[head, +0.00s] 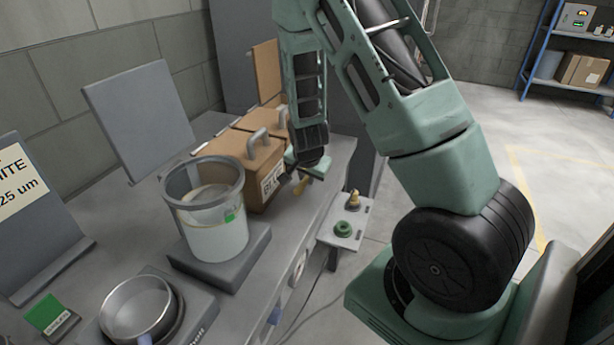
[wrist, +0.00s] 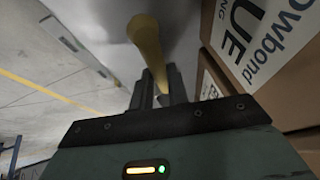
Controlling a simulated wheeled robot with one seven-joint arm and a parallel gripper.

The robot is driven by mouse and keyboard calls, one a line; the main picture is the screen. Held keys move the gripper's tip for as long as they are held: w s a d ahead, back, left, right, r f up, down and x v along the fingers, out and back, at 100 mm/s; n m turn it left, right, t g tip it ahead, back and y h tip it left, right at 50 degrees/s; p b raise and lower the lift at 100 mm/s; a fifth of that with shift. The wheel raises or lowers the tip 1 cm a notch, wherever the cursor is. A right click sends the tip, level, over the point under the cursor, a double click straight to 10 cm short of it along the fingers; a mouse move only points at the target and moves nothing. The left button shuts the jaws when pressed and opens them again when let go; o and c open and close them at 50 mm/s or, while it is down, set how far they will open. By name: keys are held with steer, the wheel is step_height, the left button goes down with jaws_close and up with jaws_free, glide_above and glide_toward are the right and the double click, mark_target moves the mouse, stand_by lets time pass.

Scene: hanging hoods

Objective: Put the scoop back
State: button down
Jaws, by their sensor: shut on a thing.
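My gripper (head: 304,176) is low over the right edge of the grey bench, beside the cardboard boxes. It is shut on a yellow scoop (head: 301,186), of which only a small part shows in the head view. In the wrist view my gripper's fingers (wrist: 157,92) close on the scoop's yellow stem (wrist: 150,45), which points away from the palm and has a rounded end. The scoop's bowl cannot be made out.
Cardboard boxes (head: 239,149) with grey handles stand left of my gripper. A clear grey-rimmed bucket (head: 215,232) with white contents sits nearer. A metal pan (head: 138,308) is at front left. A small side shelf (head: 343,233) holds a green ring and a brass-coloured piece.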

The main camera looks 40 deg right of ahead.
steer(key=c, duration=1.4)
jaws_free()
steer(key=shift+f, duration=0.1)
steer(key=shift+o, duration=0.2)
steer(key=shift+r, duration=0.35)
steer(key=p+v, duration=0.2)
steer(key=v, duration=0.9)
steer(key=shift+s+a+r+p, duration=0.2)
steer(key=shift+r+p, duration=0.05)
steer(key=shift+p, duration=0.15)
